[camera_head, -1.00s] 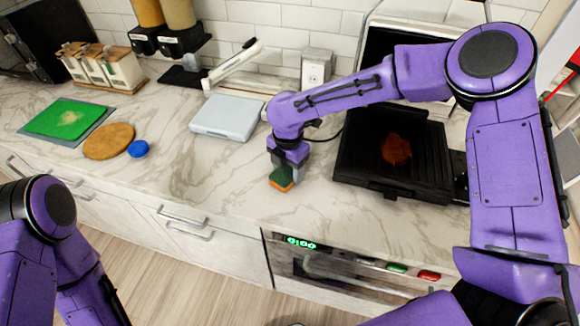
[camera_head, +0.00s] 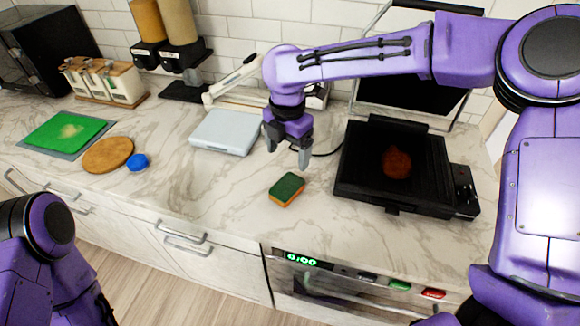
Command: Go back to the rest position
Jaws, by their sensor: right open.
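My right gripper (camera_head: 287,155) is open and empty above the counter. Its fingers point down, and it hangs a little above and behind a green and orange sponge (camera_head: 287,189). The sponge lies on the marble counter, apart from the fingers. My left arm shows at the lower left, hanging in front of the counter; its gripper is out of the picture.
A black open grill (camera_head: 393,206) with a brown piece of food (camera_head: 396,162) stands right of the sponge. A pale grey scale-like device (camera_head: 224,132) is behind left. A round wooden board (camera_head: 107,155), a blue lid (camera_head: 137,162) and a green cutting board (camera_head: 66,132) lie farther left.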

